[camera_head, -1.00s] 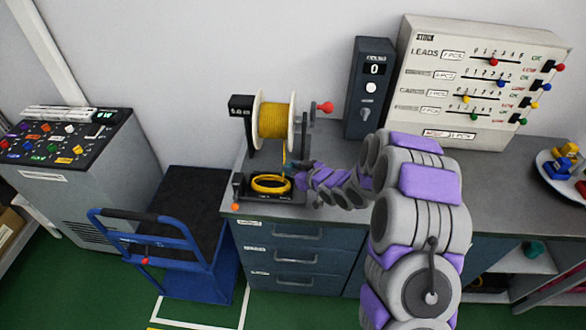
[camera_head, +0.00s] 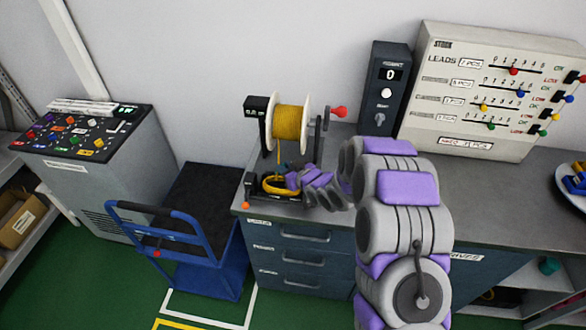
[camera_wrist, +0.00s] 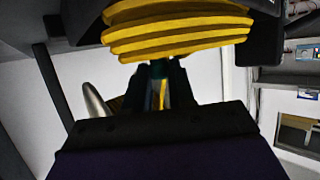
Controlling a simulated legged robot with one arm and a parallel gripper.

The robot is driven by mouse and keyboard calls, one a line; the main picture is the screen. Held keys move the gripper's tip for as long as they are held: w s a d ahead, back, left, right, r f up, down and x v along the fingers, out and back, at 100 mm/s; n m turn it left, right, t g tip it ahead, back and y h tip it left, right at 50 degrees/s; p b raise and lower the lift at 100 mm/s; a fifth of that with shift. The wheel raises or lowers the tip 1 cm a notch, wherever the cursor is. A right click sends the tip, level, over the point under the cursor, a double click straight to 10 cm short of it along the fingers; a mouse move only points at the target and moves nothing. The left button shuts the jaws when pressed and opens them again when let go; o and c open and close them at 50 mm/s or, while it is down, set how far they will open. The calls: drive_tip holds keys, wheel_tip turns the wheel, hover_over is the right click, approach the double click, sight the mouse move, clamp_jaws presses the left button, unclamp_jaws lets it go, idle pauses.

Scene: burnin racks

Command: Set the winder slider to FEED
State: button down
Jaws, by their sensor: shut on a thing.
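The winder stands at the left end of the bench, with a spool of yellow wire (camera_head: 289,123) between white flanges and a red crank knob (camera_head: 339,112). A yellow coil (camera_head: 274,184) lies in the black tray below it. An orange knob (camera_head: 245,205) shows at the tray's front left corner; I cannot read a FEED mark or tell which part is the slider. My gripper (camera_head: 289,180) is at the coil's right side, below the spool. In the wrist view my gripper (camera_wrist: 159,82) is shut around a yellow strand, with a teal piece at the tips; thick yellow windings (camera_wrist: 178,28) are just beyond.
A dark counter box (camera_head: 385,88) reading 0 and a board with coloured sliders (camera_head: 480,90) stand at the back of the bench. A blue cart (camera_head: 190,235) stands left of the drawers. A sloped control console (camera_head: 100,175) is farther left.

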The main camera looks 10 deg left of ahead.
drive_tip(key=shift+r, duration=0.1)
drive_tip(key=c, duration=1.4)
unclamp_jaws()
drive_tip(key=o, duration=0.4)
drive_tip(key=shift+a, duration=0.45)
drive_tip(key=shift+s+d, duration=0.15)
drive_tip(key=shift+d, duration=0.4)
drive_tip(key=p+v, duration=0.2)
drive_tip(key=v, duration=1.4)
drive_tip(key=shift+s, duration=0.25)
drive_tip(key=shift+a, duration=0.1)
